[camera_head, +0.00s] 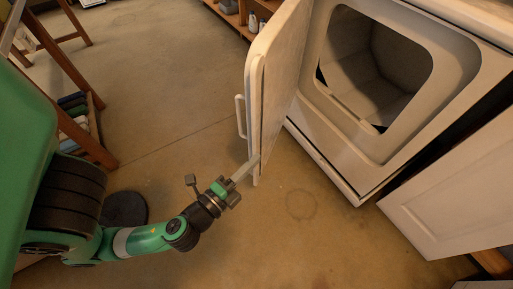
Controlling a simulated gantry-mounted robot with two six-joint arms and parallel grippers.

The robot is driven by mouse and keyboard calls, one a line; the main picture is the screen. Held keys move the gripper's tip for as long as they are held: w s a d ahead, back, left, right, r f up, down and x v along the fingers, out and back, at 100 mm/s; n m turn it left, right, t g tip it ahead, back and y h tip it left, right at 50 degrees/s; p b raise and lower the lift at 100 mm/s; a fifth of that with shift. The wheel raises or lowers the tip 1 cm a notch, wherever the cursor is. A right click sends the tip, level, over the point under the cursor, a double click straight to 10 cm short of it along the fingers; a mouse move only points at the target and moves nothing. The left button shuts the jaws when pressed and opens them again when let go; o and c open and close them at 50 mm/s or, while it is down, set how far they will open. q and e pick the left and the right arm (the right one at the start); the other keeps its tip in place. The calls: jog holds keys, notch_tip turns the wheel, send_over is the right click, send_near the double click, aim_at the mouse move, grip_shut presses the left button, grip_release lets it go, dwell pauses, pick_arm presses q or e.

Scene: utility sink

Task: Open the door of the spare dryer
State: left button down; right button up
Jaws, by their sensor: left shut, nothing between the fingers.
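The dryer (328,166) is a white front-loading machine at the right, with its dark drum opening (372,62) in full view. Its door (284,62) stands swung wide open toward the left, seen nearly edge-on, with a white handle (240,117) on its outer side. My left gripper (248,167) is shut and empty, its fingertips at the lower edge of the door. I cannot tell whether they touch it. My right gripper is not in view.
A white panel (456,200) juts out at the lower right, close to the dryer. A wooden rack (82,120) with rolled items stands at the left. A shelf (240,14) is at the back. The concrete floor between is clear.

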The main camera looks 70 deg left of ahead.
aim_at(256, 141)
pick_arm(q)
jog(key=w+a+p, duration=0.1)
jog(key=a, duration=0.1)
jog(key=w+a+p, duration=0.1)
jog(key=a+p, duration=0.1)
jog(key=w+a+p, duration=0.1)
jog(key=a, duration=0.1)
jog(key=shift+w+a+p, duration=0.1)
jog(key=shift+a+p, duration=0.05)
jog(key=shift+p, duration=0.25)
jog(key=shift+a, duration=0.1)
